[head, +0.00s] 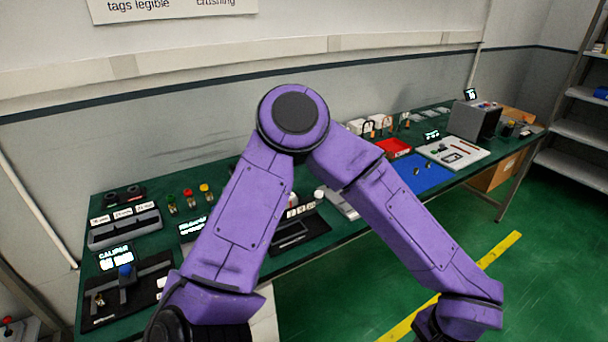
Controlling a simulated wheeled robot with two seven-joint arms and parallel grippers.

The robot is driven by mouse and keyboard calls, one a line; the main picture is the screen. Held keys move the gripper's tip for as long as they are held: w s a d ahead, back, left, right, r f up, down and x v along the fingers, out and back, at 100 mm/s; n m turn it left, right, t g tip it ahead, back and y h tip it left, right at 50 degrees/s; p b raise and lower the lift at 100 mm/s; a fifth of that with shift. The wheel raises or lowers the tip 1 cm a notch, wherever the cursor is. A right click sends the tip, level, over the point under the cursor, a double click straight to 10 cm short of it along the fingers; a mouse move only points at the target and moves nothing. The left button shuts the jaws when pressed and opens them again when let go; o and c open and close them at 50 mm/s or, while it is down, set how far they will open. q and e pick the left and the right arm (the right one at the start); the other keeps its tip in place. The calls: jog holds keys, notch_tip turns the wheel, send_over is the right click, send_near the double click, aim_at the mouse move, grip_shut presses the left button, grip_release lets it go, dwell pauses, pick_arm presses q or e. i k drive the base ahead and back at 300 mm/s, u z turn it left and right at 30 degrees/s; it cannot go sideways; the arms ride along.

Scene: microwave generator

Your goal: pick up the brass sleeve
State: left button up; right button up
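I cannot single out the brass sleeve for sure. Small dark brass-coloured pieces (416,171) stand on a blue mat (436,182) on the right half of the green bench; they are too small to identify. Another small brass-toned piece (99,299) shows on a black fixture at the bench's near left end. One of my purple arms fills the middle of the view, bent at a high elbow, and hides part of the bench. Neither gripper shows in the head view.
The green bench (335,240) runs along the wall. A red tray (393,147), a white tray (452,153) and a grey box (473,121) stand toward its right end. Red, green and yellow knobs (187,192) stand at left. Green floor is open at right, beside shelves (580,133).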

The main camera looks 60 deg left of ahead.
aim_at(99, 298)
jog(key=z, duration=0.85)
jog(key=k, duration=2.9)
jog(key=u, duration=1.4)
jog(key=i, duration=1)
jog(key=u, duration=0.05)
